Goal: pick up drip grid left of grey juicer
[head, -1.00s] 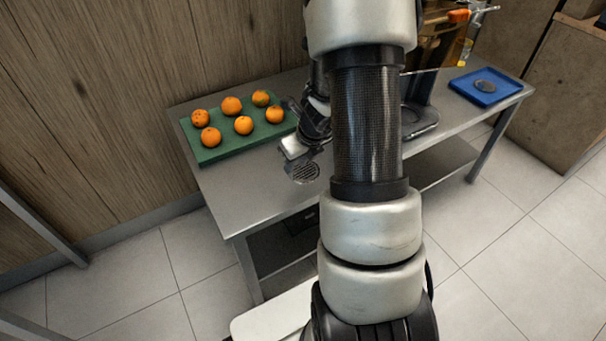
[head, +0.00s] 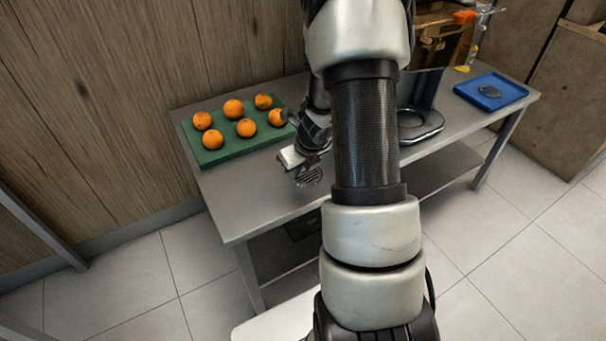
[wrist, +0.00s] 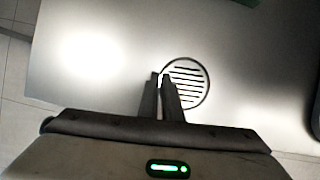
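The drip grid (wrist: 187,84) is a round, slotted metal disc with a dark rim. In the wrist view it lies just beyond and to the right of my fingertips, against the grey table top. In the head view the drip grid (head: 309,176) is near the table's front edge, partly covered by my gripper (head: 292,167). In the wrist view my gripper (wrist: 160,78) has its two dark fingers close together, with a narrow gap. The right finger overlaps the grid's left rim. Whether the rim is pinched is unclear. The grey juicer (head: 422,90) is partly hidden behind my arm.
A green board (head: 215,156) with several oranges (head: 233,108) lies left of my gripper.

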